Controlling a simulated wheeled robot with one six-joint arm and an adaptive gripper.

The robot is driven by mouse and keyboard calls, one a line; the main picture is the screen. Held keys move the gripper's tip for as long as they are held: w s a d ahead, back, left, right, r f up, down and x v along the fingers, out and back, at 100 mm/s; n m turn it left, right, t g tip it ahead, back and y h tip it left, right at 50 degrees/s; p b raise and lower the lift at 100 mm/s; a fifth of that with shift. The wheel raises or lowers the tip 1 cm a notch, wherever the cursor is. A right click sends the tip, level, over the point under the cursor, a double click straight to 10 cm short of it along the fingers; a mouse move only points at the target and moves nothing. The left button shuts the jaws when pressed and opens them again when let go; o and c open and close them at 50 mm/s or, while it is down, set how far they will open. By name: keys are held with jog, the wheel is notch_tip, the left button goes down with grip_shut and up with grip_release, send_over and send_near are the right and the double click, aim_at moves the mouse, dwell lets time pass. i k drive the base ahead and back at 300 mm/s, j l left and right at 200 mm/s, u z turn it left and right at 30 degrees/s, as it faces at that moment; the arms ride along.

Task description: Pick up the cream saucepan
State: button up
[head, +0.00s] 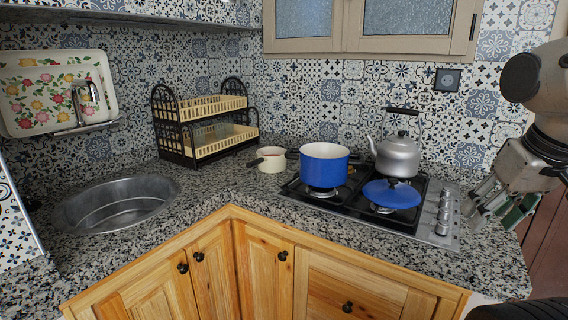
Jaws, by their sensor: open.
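The small cream saucepan (271,160) stands upright on the speckled granite counter, in the corner between the dish rack and the hob. Its dark handle points to the left and toward the front. My gripper (497,212) is at the far right of the head view, over the right end of the counter beside the hob. It is open and points down and to the left. It is far from the saucepan, with the hob and its pots between them. I see nothing held in it.
A two-tier dish rack (204,124) stands behind the saucepan to the left. A round sink (115,204) is at left. The counter before the saucepan (235,190) is clear.

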aim_at(270, 159)
jog(key=i+j+u, duration=0.55)
jog(key=j+u, duration=0.2)
jog(key=i+j+u, duration=0.35)
